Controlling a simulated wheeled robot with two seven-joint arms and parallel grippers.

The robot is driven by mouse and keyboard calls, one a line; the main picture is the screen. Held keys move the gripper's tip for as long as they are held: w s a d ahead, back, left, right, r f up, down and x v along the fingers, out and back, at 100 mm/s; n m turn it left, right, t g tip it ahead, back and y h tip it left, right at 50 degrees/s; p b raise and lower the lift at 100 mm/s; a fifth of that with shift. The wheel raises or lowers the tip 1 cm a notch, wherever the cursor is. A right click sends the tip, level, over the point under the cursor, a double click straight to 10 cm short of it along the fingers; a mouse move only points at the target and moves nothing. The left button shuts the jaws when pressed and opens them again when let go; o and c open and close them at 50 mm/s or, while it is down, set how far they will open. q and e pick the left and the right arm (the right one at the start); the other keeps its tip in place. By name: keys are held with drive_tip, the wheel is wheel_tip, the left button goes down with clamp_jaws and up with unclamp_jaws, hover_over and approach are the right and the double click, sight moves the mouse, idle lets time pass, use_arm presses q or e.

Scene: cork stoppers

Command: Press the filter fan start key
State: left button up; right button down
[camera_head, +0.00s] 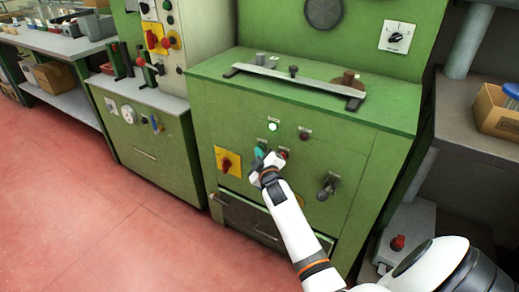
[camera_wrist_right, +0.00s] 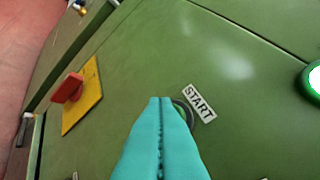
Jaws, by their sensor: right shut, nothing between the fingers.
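The start key (camera_wrist_right: 186,112) shows in the right wrist view as a small part of a dark round rim and green surface beside a white START label (camera_wrist_right: 199,103). My right gripper (camera_wrist_right: 162,100) is shut and empty. Its teal fingertips cover most of the key; I cannot tell whether they touch it. In the head view my right gripper (camera_head: 259,153) is at the front panel of the green machine (camera_head: 345,160), and the key is hidden there. My left gripper is not in view.
A lit white-green lamp (camera_head: 272,127) sits above my gripper. A red button (camera_head: 284,153) is close to its right. A red switch on a yellow plate (camera_head: 228,160) is to the left. A lever handle (camera_head: 328,187) sticks out at the right.

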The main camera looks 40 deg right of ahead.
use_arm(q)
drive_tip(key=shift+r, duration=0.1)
use_arm(e)
drive_tip(key=shift+a, duration=0.1)
use_arm(q)
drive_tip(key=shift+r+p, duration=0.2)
drive_tip(key=shift+p, duration=0.1)
use_arm(e)
drive_tip(key=shift+s+a, duration=0.35)
drive_tip(key=shift+a, duration=0.3)
use_arm(q)
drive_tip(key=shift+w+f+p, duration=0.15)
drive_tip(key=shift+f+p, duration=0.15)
drive_tip(key=shift+p, duration=0.15)
use_arm(e)
drive_tip(key=a, duration=0.1)
drive_tip(key=s+a, duration=0.1)
drive_tip(key=a, duration=0.1)
drive_tip(key=s+a, duration=0.1)
drive_tip(key=shift+a, duration=0.35)
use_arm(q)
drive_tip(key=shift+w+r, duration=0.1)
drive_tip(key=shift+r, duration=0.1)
